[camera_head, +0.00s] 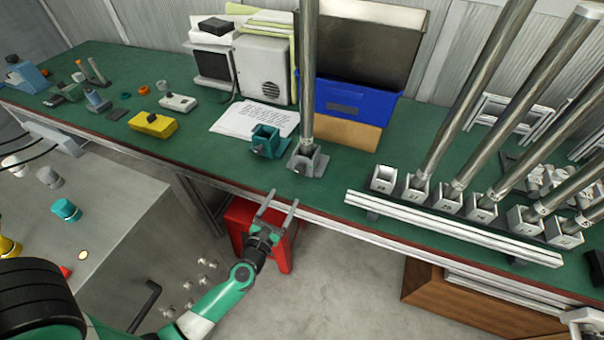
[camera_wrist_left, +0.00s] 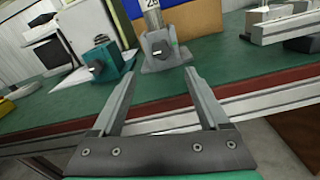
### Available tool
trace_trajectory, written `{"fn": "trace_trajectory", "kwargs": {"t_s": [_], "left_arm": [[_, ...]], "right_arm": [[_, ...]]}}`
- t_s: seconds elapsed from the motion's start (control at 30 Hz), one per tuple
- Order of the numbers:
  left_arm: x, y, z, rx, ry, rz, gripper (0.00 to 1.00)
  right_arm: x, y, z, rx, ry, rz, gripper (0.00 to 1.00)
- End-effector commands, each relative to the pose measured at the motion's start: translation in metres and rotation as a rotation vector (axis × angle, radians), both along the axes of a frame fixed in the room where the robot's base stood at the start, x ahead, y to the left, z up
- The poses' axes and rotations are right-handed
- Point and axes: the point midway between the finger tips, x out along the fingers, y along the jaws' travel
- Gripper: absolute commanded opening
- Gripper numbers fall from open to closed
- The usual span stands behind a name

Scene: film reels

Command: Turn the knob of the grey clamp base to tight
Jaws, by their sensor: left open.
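The grey clamp base (camera_head: 306,161) stands on the green bench near its front edge, with an upright metal pole (camera_head: 308,80) in it. In the left wrist view the grey base (camera_wrist_left: 165,56) sits ahead of and above the fingers, with a knob (camera_wrist_left: 160,48) on its front face. I cannot tell how tight the knob is. My left gripper (camera_head: 278,203) is open and empty, in front of the bench edge and apart from the base. It also shows in the left wrist view (camera_wrist_left: 158,88). My right gripper is not in view.
A teal clamp base (camera_head: 265,139) stands just left of the grey one. A rack of further poles in sockets (camera_head: 440,196) lies to the right. A blue box (camera_head: 345,101) is behind. A red stool (camera_head: 262,238) stands below the bench edge.

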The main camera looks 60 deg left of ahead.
Motion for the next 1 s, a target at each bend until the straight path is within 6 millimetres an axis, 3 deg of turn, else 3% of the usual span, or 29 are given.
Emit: {"fn": "trace_trajectory", "kwargs": {"t_s": [0.17,0.6,0.97,1.0], "left_arm": [[0.016,0.014,0.000,0.002,-0.002,0.000,0.78],[0.081,0.070,0.000,0.004,-0.001,-0.002,0.78],[0.087,0.075,0.001,0.003,0.000,-0.004,0.78],[0.087,0.075,0.001,0.003,0.000,-0.004,0.71]], "right_arm": [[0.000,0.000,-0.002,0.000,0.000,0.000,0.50],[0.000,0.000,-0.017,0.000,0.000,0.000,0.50],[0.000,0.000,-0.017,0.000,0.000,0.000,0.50],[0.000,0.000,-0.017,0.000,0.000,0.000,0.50]]}}
